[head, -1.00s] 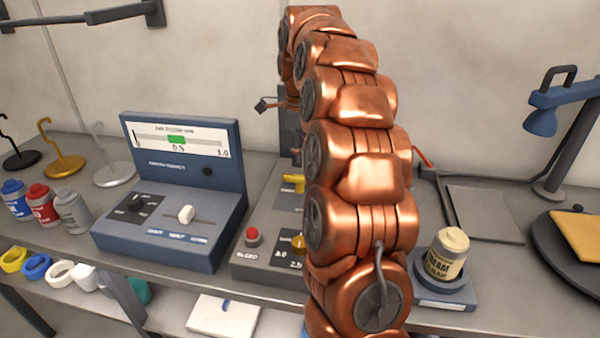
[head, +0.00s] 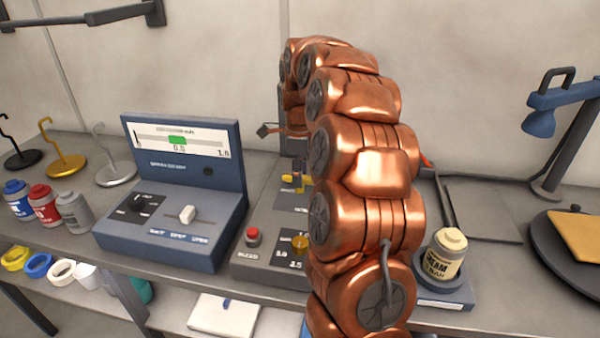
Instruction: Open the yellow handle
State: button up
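The yellow handle (head: 287,178) is a small bar on the grey control unit (head: 262,215), left of my copper arm in the head view. A dark, narrow tip, apparently part of my gripper (head: 298,181), overlaps the handle in the picture. Whether it touches the handle I cannot tell. My gripper is small and mostly hidden behind or under the curled arm, so its opening cannot be read. The right part of the control unit is hidden by the arm.
The unit also has a red button (head: 253,236) and a yellow round knob (head: 299,243). A blue console (head: 170,240) with a slider stands to the left. A cream jar (head: 445,257) on a blue base and a blue lamp (head: 541,120) stand to the right.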

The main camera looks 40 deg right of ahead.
grip_shut()
jog(key=shift+n+b, duration=0.3)
jog(key=n+b, duration=0.2)
jog(key=shift+f+n, duration=0.15)
jog(key=shift+n, duration=0.25)
jog(key=n+b, duration=0.2)
jog(key=n, duration=0.3)
jog(key=shift+n, duration=0.3)
jog(key=n, duration=0.4)
jog(key=shift+r+n, duration=0.2)
jog(key=shift+n, duration=2.2)
